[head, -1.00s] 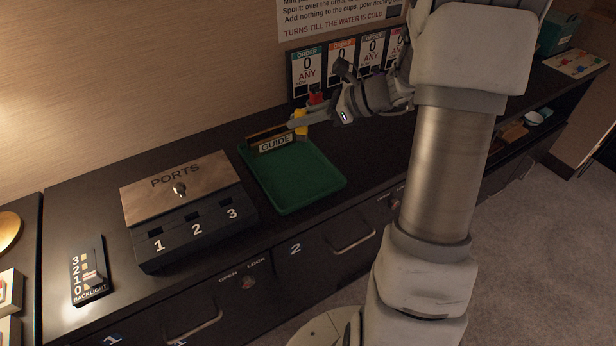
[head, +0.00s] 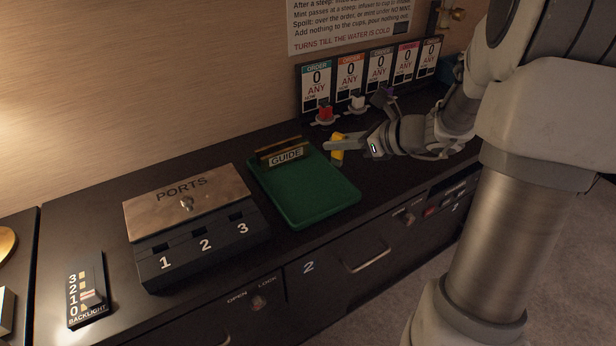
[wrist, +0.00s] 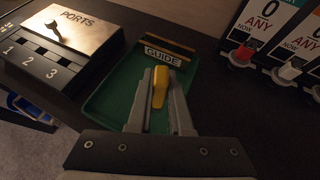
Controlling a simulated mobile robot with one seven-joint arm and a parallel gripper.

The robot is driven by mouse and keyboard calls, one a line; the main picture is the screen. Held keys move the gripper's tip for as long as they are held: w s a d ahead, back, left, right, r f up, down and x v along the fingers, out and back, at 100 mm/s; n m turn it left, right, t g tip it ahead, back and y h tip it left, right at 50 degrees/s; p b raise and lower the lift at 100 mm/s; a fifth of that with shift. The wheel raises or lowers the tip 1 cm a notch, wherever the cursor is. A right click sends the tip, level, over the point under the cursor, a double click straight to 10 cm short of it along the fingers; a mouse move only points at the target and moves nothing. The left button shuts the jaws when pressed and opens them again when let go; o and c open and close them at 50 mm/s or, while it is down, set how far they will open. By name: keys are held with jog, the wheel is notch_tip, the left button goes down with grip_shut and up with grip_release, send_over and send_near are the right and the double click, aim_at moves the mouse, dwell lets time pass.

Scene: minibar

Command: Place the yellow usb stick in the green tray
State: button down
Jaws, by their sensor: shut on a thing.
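The yellow usb stick (head: 338,150) is between the fingertips of my gripper (head: 341,144). The wrist view shows the yellow stick (wrist: 159,86) clasped between the two grey fingers of my gripper (wrist: 160,84). The green tray (head: 322,212) lies on the dark counter, empty apart from the GUIDE block at its back. In the head view the stick is just right of the tray's upper right edge, above the counter. In the wrist view the tray (wrist: 98,102) shows beyond and left of the fingers. The stick's exact height is hard to tell.
A GUIDE block (head: 286,156) stands at the tray's back edge. The PORTS box (head: 190,205), with numbered slots, is left of the tray. Red (head: 325,114) and white (head: 357,103) pieces stand under the order cards (head: 350,77) behind. A backlight slider (head: 88,293) is at far left.

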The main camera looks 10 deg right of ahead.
jog(key=shift+w+a+f+b, duration=0.45)
jog(key=shift+a+f+b, duration=0.25)
jog(key=shift+a+f, duration=0.5)
jog(key=shift+w+a+f+b, duration=0.5)
jog(key=shift+a+f+b, duration=0.35)
jog(key=shift+f, duration=0.7)
jog(key=shift+w+a+f+b, duration=0.45)
jog(key=shift+a+f+b, duration=0.15)
jog(key=shift+a+f, duration=0.65)
jog(key=shift+d+f, duration=0.15)
jog(key=shift+f, duration=0.05)
jog(key=shift+f, duration=0.15)
jog(key=c, duration=0.8)
grip_release()
jog(key=shift+c, duration=0.2)
jog(key=shift+r, duration=0.2)
